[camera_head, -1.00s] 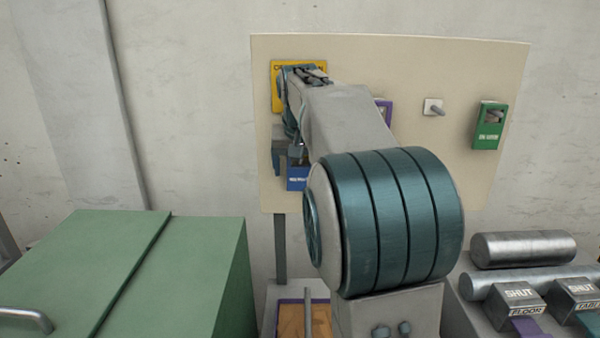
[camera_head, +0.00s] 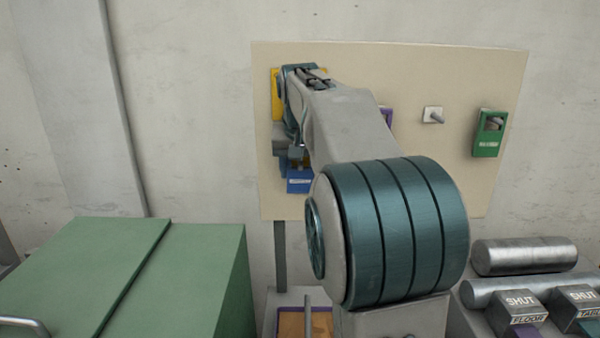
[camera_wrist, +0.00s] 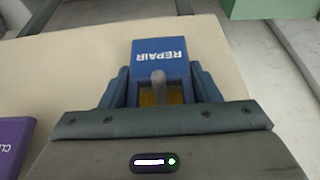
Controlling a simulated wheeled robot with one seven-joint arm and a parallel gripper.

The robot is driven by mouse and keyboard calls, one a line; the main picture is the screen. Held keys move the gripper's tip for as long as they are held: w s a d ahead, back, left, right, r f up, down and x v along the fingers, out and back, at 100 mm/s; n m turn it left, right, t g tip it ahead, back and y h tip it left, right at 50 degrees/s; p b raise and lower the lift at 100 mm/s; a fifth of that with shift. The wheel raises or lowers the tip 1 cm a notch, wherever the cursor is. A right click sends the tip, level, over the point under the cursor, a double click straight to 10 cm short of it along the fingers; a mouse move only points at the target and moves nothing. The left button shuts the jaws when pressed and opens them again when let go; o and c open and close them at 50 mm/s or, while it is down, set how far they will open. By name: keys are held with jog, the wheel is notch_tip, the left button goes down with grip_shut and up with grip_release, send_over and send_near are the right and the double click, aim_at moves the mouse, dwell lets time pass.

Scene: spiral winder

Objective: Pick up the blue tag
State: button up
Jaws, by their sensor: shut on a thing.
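The blue tag (camera_wrist: 160,62), with white lettering that reads REPAIR, is between the two fingers of my gripper (camera_wrist: 160,90) in the wrist view. My gripper is shut on its sides. A grey peg (camera_wrist: 159,86) shows in the tag's opening, with a yellow surface behind it. In the head view the blue tag (camera_head: 299,182) is below my gripper (camera_head: 296,165), in front of the beige board (camera_head: 420,75). My arm hides part of the tag and board there. I cannot tell whether the tag is clear of the peg.
A yellow tag (camera_head: 276,95) hangs behind my wrist. To the right are an empty peg (camera_head: 434,116) and a green tag (camera_head: 488,135). A green cabinet (camera_head: 200,270) stands at lower left.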

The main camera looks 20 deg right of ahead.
jog(key=s+a+b, duration=0.1)
jog(key=s+a, duration=0.2)
jog(key=s, duration=0.5)
jog(key=s+a+b, duration=0.1)
jog(key=s+a, duration=0.2)
jog(key=s, duration=0.5)
jog(key=shift+s+a+b, duration=0.15)
jog(key=shift+a+b, duration=0.25)
jog(key=shift+f, duration=0.1)
